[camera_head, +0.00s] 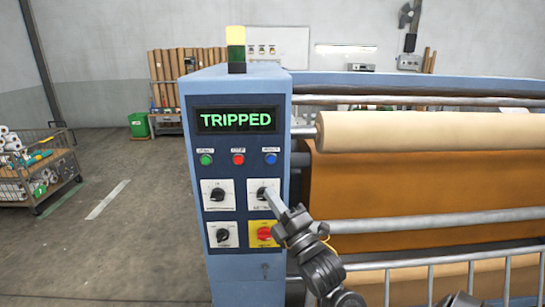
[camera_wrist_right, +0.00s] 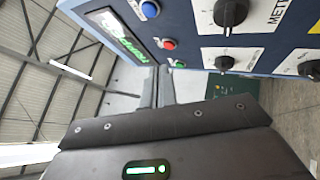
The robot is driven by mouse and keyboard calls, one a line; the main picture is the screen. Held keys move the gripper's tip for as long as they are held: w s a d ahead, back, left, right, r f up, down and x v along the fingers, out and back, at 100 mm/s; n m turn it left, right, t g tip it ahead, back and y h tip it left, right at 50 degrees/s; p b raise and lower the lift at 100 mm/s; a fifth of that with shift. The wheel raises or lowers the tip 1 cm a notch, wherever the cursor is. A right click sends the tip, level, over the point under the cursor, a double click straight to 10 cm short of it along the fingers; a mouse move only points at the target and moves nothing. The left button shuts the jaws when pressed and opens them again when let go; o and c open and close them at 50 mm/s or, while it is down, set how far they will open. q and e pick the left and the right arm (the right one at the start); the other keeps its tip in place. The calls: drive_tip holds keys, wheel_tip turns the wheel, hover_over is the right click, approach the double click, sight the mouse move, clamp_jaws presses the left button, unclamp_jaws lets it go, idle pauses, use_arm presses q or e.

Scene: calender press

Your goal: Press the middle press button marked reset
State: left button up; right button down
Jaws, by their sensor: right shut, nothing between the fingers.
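The blue control cabinet (camera_head: 238,262) has a row of three press buttons under a display (camera_head: 236,120) reading TRIPPED. The green button (camera_head: 207,160) is on the left, the red button (camera_head: 238,159) in the middle and the blue button (camera_head: 270,158) on the right. Their small labels are too blurred to read surely. The three also show in the right wrist view, red (camera_wrist_right: 169,44) between blue (camera_wrist_right: 149,9) and green (camera_wrist_right: 180,64). My right gripper (camera_head: 272,201) is shut and empty, below the blue button, in front of the upper right knob panel. My left gripper is not in view.
Black rotary knobs (camera_head: 218,194) and a red knob on a yellow plate (camera_head: 264,233) sit below the buttons, close to my right gripper. Press rollers (camera_head: 430,131) and rails lie to the right. A wire cart (camera_head: 40,180) stands left; the floor between is clear.

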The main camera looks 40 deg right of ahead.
sight(271, 159)
drive_tip(key=shift+n+t, duration=0.6)
drive_tip(key=shift+t, duration=0.1)
drive_tip(key=r, duration=0.1)
drive_tip(key=s+r, duration=0.1)
drive_tip(key=r, duration=0.1)
drive_tip(key=s+r, duration=0.1)
drive_tip(key=shift+s+a+r, duration=0.2)
drive_tip(key=shift+r, duration=0.05)
drive_tip(key=shift+w, duration=0.1)
drive_tip(key=shift+w+d+b, duration=0.1)
drive_tip(key=shift+w+d, duration=0.8)
drive_tip(key=shift+w, duration=0.25)
drive_tip(key=shift+w+d+b, duration=0.15)
drive_tip(key=shift+w+d, duration=0.7)
drive_tip(key=shift+w, duration=0.3)
drive_tip(key=shift+w+d+b, duration=0.1)
drive_tip(key=shift+w+d, duration=0.8)
drive_tip(key=shift+w, duration=0.25)
drive_tip(key=shift+w+d+f, duration=0.1)
drive_tip(key=shift+w+d, duration=0.15)
drive_tip(key=shift+w, duration=0.15)
drive_tip(key=shift+w+d, duration=0.2)
drive_tip(key=shift+w, duration=0.05)
drive_tip(key=shift+s, duration=0.1)
drive_tip(key=shift+s+a, duration=0.45)
drive_tip(key=shift+s, duration=0.05)
